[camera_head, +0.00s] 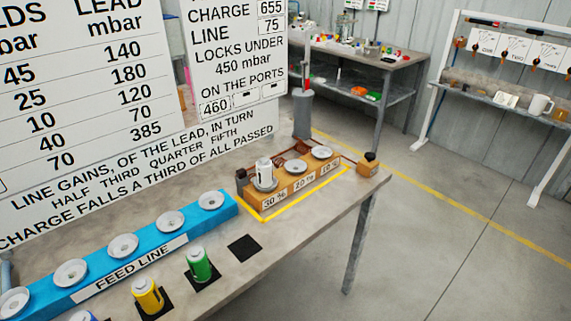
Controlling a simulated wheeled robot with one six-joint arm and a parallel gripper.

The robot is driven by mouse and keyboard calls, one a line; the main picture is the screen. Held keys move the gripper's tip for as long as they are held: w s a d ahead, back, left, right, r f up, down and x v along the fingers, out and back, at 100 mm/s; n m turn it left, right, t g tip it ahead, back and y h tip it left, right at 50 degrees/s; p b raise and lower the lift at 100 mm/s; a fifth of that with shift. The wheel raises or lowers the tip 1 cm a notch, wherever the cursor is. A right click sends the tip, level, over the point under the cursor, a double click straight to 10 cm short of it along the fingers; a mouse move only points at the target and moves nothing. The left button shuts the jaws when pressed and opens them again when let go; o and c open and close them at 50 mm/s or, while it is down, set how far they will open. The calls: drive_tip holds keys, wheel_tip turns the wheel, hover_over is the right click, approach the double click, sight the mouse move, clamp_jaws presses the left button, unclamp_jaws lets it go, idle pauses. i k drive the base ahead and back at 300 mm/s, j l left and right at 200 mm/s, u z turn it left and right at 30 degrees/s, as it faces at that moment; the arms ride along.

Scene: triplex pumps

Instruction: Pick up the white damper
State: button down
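The white damper (264,171) is a small upright white cylinder. It stands in the leftmost round seat of the orange block (292,188), by the 30 % label. The other two seats of that block, by the 20 % and 10 % labels, look empty. A green damper-like cylinder (199,264) and a yellow one (148,295) stand on dark square pads in front of the blue feed line block (182,240). My gripper is not in view.
A yellow outline (247,208) surrounds the orange block on the grey table. A bare dark pad (244,248) lies to its front left. A large sign board (100,90) stands behind. A cluttered bench (350,50) and a white rack (500,70) stand farther back. The floor at right is clear.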

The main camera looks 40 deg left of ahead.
sight(264, 168)
drive_tip(key=u, duration=1.8)
drive_tip(key=i+j+z, duration=0.35)
drive_tip(key=i+j, duration=0.35)
